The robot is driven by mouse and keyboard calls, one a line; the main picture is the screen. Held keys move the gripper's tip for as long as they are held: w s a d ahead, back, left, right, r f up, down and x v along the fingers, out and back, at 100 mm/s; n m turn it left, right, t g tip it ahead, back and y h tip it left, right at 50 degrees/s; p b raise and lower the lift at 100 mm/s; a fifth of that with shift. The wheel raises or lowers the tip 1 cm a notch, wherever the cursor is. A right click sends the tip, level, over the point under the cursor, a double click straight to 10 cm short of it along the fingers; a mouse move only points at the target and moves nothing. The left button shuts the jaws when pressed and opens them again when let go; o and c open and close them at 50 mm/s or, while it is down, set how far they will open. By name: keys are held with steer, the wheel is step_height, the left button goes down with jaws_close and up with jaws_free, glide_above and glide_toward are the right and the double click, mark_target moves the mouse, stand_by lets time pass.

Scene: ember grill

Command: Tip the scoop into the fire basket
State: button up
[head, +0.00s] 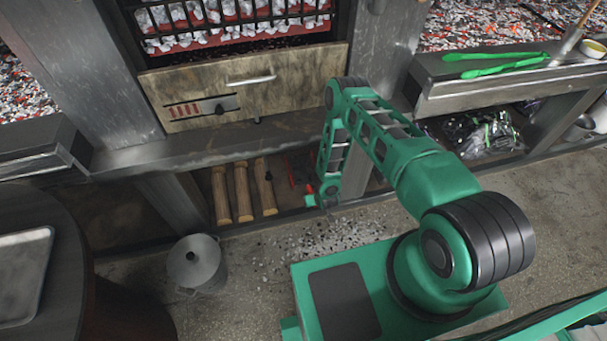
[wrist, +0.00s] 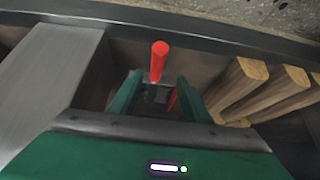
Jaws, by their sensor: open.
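The fire basket (head: 262,18), a black barred grate with pale glowing coals, is at the top of the head view. My gripper (head: 322,197) is low at the shelf under the grill, well below the basket. In the wrist view my gripper (wrist: 158,95) is open, its green fingers on either side of a red handle (wrist: 159,58), which looks like the scoop's handle. Its red tip (head: 309,188) also shows in the head view. The scoop's pan is hidden or too dark to tell. A second red piece (wrist: 173,99) shows by the right finger.
Several logs (head: 243,192) lie in the low shelf left of my gripper. A metal bucket (head: 196,263) stands on the floor. A drawer front (head: 245,85) with a handle sits below the basket. Green tongs (head: 497,65) lie on the right ledge.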

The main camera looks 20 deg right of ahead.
steer(key=shift+d, duration=0.2)
steer(key=shift+w+f, duration=0.15)
steer(key=shift+w, duration=0.05)
steer(key=shift+x, duration=4.25)
steer(key=shift+d, duration=0.1)
jaws_close()
step_height(320, 180, up, 12)
